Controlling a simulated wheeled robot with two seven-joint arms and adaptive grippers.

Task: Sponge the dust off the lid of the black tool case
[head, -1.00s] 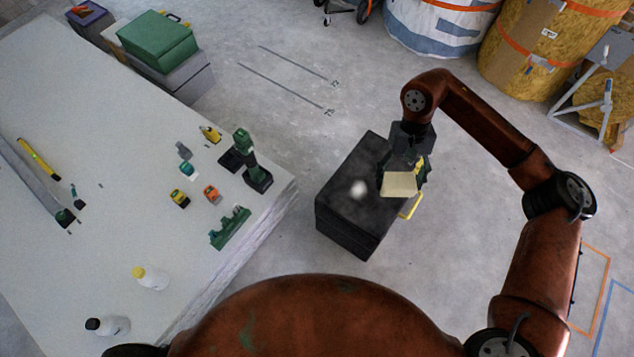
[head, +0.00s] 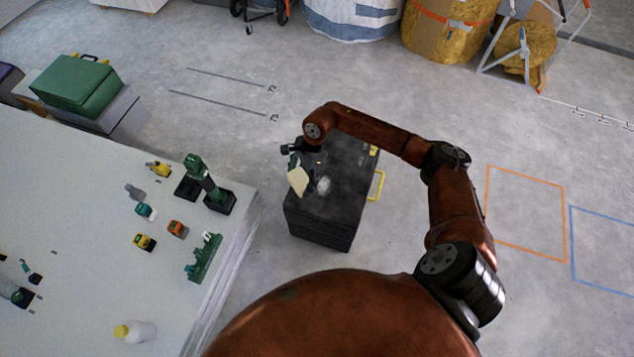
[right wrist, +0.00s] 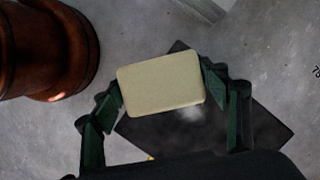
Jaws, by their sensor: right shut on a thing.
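The black tool case (head: 325,223) stands on the floor, its lid facing up and a yellow handle (head: 377,186) on its right side. A pale dust patch (head: 323,185) shows on the lid, left of its middle. My right gripper (head: 297,172) is shut on a cream sponge (head: 299,182) at the lid's left edge, left of the dust. The sponge looks tilted and I cannot tell whether it touches the lid. In the right wrist view the sponge (right wrist: 160,84) sits between the green fingers, covering part of the lid (right wrist: 250,128). My left gripper is not in view.
A pale worktable (head: 90,250) with small tools and a yellow-capped bottle (head: 134,332) stands to the left of the case. A green toolbox (head: 76,86) is at the back left. The floor right of the case is open, with orange and blue outlines.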

